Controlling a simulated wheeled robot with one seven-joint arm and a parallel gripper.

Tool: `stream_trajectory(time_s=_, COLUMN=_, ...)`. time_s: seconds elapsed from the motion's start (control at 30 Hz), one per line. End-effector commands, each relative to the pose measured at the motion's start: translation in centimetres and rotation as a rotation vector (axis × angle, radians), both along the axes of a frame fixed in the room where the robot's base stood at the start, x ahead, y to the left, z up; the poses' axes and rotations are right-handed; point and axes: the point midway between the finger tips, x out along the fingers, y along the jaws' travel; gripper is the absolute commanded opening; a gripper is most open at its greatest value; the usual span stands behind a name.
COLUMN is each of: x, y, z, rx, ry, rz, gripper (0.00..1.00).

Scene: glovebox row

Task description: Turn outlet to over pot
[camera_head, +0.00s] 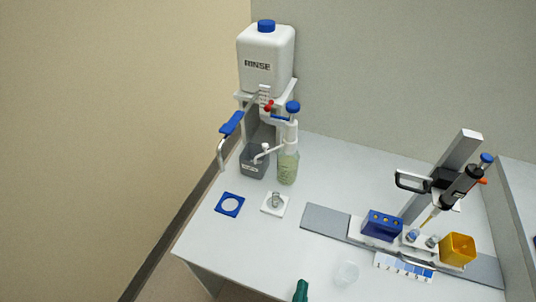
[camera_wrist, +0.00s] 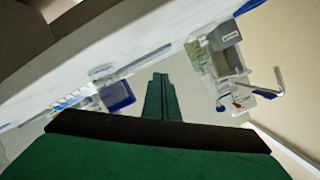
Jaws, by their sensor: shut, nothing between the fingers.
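The RINSE tank (camera_head: 266,65) stands on a white stand. A bent pipe with a blue grip (camera_head: 231,124) reaches left from the stand, its end turned down beside a grey labelled box (camera_head: 253,163). A dispenser with a blue knob (camera_head: 293,107) tops a green-tinted bottle (camera_head: 288,168); its short white spout (camera_head: 263,154) points left over the box. I cannot tell which is the outlet. A small clear pot (camera_head: 275,200) sits on a white pad, clear of both outlet ends. My green gripper (camera_head: 301,291) is shut and empty at the front edge; its fingers show in the wrist view (camera_wrist: 161,96).
A blue square with a round centre (camera_head: 230,204) lies left of the pad. A clear cup (camera_head: 346,273) stands near the front. At right are a pipette on a stand (camera_head: 460,187), a blue rack (camera_head: 382,226) and a yellow box (camera_head: 458,249).

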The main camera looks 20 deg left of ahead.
Motion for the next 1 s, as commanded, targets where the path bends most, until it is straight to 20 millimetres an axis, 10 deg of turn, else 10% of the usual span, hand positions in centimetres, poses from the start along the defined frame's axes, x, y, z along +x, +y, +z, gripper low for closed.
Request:
stream_trajectory(time_s=0.5, x=16.1, y=6.3, z=7.4, rx=0.681, ry=0.058, rz=0.202, gripper=0.0)
stream_trajectory(time_s=1.0, x=20.8, y=10.8, z=16.7, rx=0.95, ry=0.151, rz=0.453, gripper=0.0)
